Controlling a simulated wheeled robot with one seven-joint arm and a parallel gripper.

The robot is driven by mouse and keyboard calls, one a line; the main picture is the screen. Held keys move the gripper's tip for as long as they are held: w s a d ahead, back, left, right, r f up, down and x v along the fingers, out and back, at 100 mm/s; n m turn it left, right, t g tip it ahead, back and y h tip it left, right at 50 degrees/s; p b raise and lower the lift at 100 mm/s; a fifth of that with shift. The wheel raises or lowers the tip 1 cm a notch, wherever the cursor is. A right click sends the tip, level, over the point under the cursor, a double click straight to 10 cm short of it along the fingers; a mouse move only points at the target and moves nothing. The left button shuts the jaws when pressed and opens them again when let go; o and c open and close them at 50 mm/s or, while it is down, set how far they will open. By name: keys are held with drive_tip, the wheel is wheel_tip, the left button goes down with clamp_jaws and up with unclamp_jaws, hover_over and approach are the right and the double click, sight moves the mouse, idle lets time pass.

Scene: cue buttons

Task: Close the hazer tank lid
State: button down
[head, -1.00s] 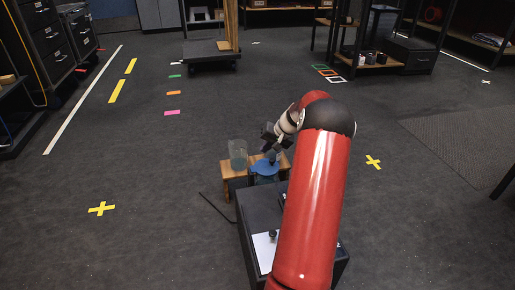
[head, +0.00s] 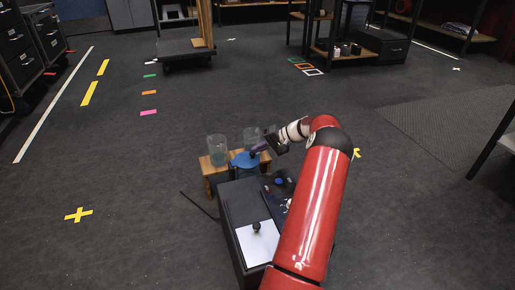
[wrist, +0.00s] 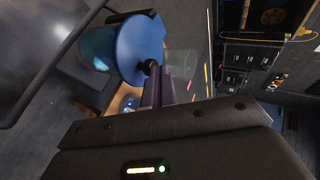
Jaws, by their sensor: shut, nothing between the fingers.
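The blue round lid (head: 243,160) lies about level over the teal hazer tank in the head view. In the wrist view the lid (wrist: 137,45) covers much of the teal tank (wrist: 96,48). I cannot tell whether its rim is fully seated. A black knob (wrist: 150,67) stands on the lid. My gripper (wrist: 157,80) is shut and empty, its purple-grey fingertips right at the knob. I cannot tell whether they touch it. In the head view my gripper (head: 256,151) is just above the lid's right side.
The tank stands by a small wooden bench (head: 208,170) with clear containers (head: 217,149). In front is a black cabinet (head: 232,215) with a white sheet (head: 257,243) and small items on top. A cable lies on the floor at left; the floor around is clear.

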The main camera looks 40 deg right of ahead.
drive_tip(key=shift+f, duration=0.3)
idle(0.4)
